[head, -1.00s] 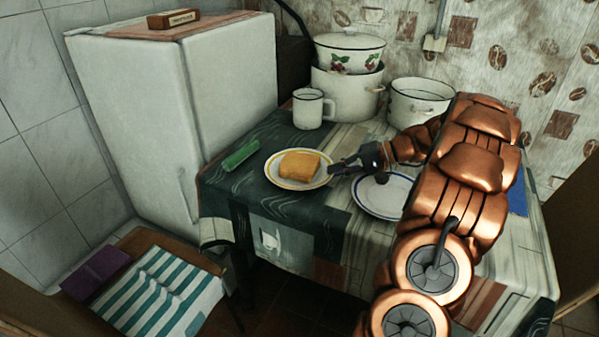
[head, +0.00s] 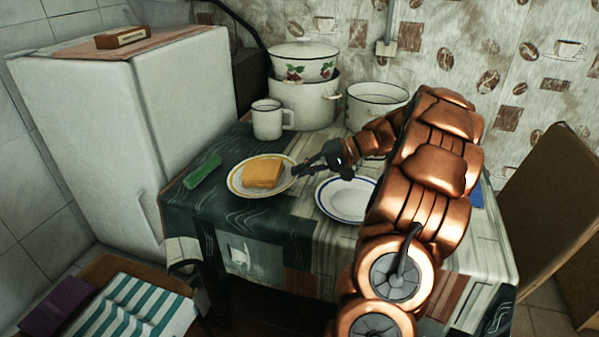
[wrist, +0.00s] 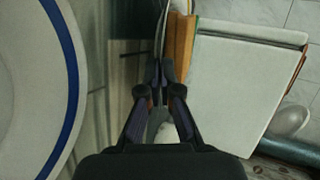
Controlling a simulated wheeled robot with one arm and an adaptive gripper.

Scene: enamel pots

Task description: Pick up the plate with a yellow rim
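The plate with a yellow rim (head: 236,186) is at the left part of the table in the head view. A golden slice of bread (head: 263,172) lies on it. My gripper (head: 296,171) is at the plate's right edge. In the wrist view my fingertips (wrist: 161,75) are close together, with the thin plate edge (wrist: 160,32) running in between them, and the bread (wrist: 181,45) shows just beyond. The gripper looks shut on the rim. I cannot tell whether the plate is clear of the table.
A white plate with a blue rim (head: 346,201) lies just right of my gripper, partly behind my arm. A green object (head: 203,171) lies to the left. A white mug (head: 267,121) and several enamel pots (head: 303,103) stand behind. A white fridge (head: 95,110) borders the table's left side.

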